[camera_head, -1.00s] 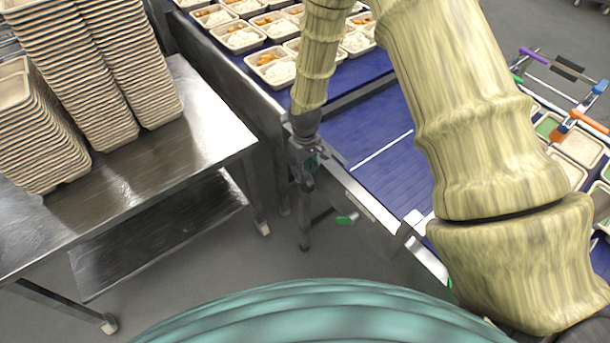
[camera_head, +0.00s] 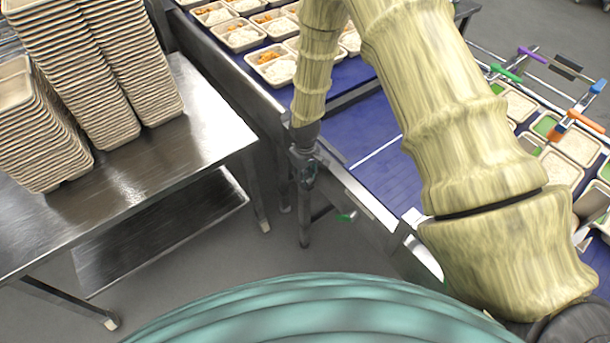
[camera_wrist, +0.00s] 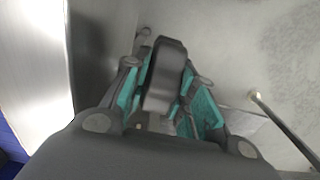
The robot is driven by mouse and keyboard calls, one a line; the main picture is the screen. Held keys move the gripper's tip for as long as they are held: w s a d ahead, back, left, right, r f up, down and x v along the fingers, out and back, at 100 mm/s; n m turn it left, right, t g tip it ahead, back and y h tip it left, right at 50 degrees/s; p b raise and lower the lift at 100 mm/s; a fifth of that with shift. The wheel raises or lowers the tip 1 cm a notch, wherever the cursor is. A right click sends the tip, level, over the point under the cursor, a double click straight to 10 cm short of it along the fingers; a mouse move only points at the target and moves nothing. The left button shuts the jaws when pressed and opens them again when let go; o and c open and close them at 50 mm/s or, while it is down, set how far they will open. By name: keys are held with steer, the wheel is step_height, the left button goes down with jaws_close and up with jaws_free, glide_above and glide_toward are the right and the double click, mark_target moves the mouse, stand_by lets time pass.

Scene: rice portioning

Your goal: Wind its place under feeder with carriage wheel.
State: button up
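My gripper (camera_head: 304,170) points down beside the near side of the blue conveyor (camera_head: 385,170), right of the steel table. In the wrist view my gripper (camera_wrist: 165,100) has its teal-padded fingers on both sides of a dark rounded grip (camera_wrist: 166,75), with the pads close against it. The grip looks like a handle; the rest of the carriage wheel is hidden or too small to make out. A small green part (camera_head: 346,217) shows just right of and below my gripper. I cannot make out the feeder for certain.
The steel table (camera_head: 215,125) at left carries tall stacks of empty trays (camera_head: 100,70). Filled rice trays (camera_head: 272,66) stand on the far belt. At right, rods with coloured clamps (camera_head: 570,115) stand over food containers (camera_head: 575,145). Grey floor is open below.

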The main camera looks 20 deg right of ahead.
steer(key=shift+c, duration=1)
steer(key=shift+w, duration=0.1)
steer(key=shift+w+f+g+h+b, duration=0.15)
steer(key=shift+g+h+b, duration=0.3)
steer(key=shift+g, duration=0.95)
steer(key=o, duration=0.7)
steer(key=shift+o, duration=0.2)
